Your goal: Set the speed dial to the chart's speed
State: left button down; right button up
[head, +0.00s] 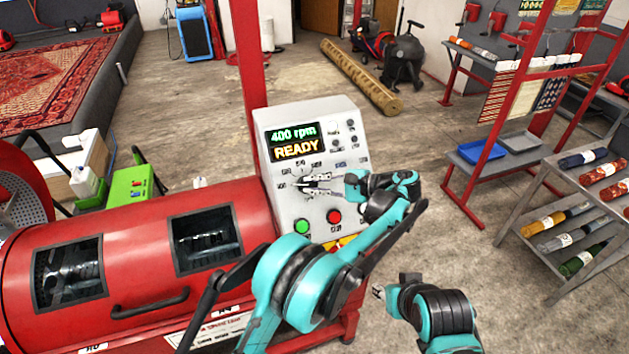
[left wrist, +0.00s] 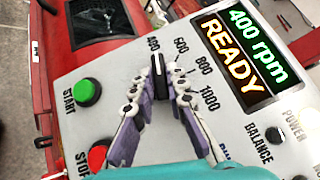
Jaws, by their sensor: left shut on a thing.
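The speed dial (left wrist: 159,76) is a black knob with a white pointer line on the grey control panel (head: 340,110). The line points up at the 400 mark; 600, 800 and 1000 follow to its right. My left gripper (head: 314,183) is at the panel, its fingers on either side of the knob, shut on it in the left wrist view (left wrist: 158,90). The display (head: 295,142) reads 400 rpm and READY. My right gripper (head: 379,293) is low, away from the panel, its fingers mostly hidden. I cannot make out a speed chart.
A green start button (head: 302,226) and a red stop button (head: 334,216) sit just below the dial. The red washing drum (head: 140,240) stands left of the panel. A grey rack (head: 560,215) with rolled rugs is at right. Open floor lies between.

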pick_arm(q)
jog(key=shift+n+g, duration=0.4)
jog(key=shift+n, duration=0.1)
jog(key=c, duration=1.5)
grip_release()
jog(key=shift+w, duration=0.1)
jog(key=shift+c, duration=0.2)
jog(key=v, duration=1.2)
jog(key=shift+a+r, duration=0.15)
jog(key=shift+a, duration=0.05)
